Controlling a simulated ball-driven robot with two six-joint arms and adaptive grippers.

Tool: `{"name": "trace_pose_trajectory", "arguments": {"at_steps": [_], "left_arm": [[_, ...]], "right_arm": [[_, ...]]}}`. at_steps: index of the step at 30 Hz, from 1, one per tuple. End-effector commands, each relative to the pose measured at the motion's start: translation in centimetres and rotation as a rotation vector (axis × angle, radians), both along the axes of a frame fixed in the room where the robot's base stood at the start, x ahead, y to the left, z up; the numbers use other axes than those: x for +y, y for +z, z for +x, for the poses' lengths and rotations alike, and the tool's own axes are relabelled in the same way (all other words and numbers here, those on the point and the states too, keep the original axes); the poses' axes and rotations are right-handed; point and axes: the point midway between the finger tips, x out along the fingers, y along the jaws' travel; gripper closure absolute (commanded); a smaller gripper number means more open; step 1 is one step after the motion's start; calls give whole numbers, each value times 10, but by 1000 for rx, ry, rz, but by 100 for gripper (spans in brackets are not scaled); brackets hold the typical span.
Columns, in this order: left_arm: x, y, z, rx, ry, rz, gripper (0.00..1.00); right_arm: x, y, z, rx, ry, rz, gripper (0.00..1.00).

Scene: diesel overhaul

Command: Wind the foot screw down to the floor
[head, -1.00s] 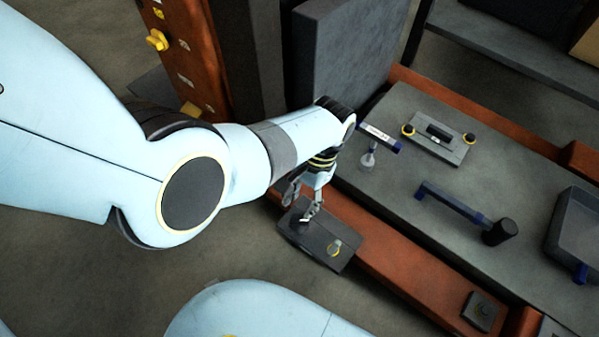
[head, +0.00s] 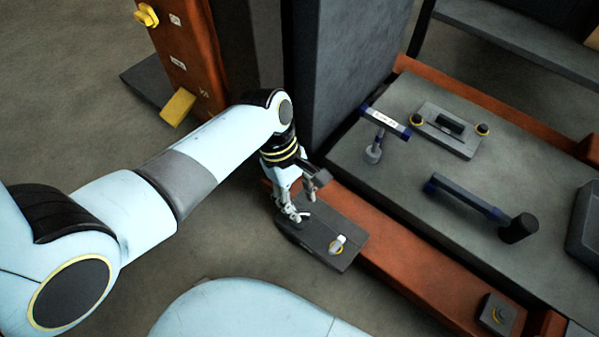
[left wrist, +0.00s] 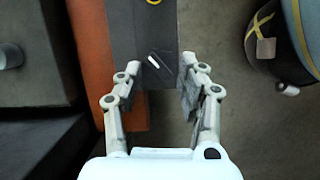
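A dark foot plate (head: 318,232) sticks out from the near side of the orange-red frame. Near its outer end is a small pale, yellow-ringed fitting (head: 337,245), which may be the foot screw; I cannot tell for sure. In the left wrist view the plate (left wrist: 140,30) runs between the fingers, with a short pale bar (left wrist: 153,62) on it and a yellow ring (left wrist: 153,2) at the top edge. My left gripper (head: 302,206) points down over the plate's other end. Its fingers (left wrist: 160,68) are apart with nothing between them. My right gripper is not seen.
A tall dark block (head: 340,60) stands close behind the gripper. Floor is open at the left.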

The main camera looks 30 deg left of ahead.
Motion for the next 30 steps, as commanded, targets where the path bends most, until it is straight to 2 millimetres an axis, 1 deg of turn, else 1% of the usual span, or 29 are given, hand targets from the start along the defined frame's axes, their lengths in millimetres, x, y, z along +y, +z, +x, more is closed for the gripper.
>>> {"name": "trace_pose_trajectory", "arguments": {"at_steps": [4, 11, 14, 19, 20, 21, 24, 25, 27, 30], "left_arm": [[1, 2, 1, -2, 88, 1, 61], [0, 1, 1, -2, 263, 1, 61], [0, 0, 1, -3, 365, 1, 61], [0, -3, 1, -1, 541, 1, 61], [0, -3, 1, -1, 574, 1, 61], [0, -3, 1, -1, 640, 1, 61], [-1, -6, 1, -2, 759, -1, 61], [0, -9, 1, -1, 779, -1, 61], [0, -23, -1, 4, 772, 2, 61], [0, -27, -1, 4, 771, 3, 61]], "right_arm": [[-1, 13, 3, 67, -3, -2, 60], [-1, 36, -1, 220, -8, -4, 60], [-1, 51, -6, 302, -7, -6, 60], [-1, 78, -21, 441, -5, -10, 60], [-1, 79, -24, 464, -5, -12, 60], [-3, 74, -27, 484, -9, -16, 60], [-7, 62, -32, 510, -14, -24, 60], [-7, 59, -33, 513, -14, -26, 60], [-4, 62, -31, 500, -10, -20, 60], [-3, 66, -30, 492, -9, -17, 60]]}}
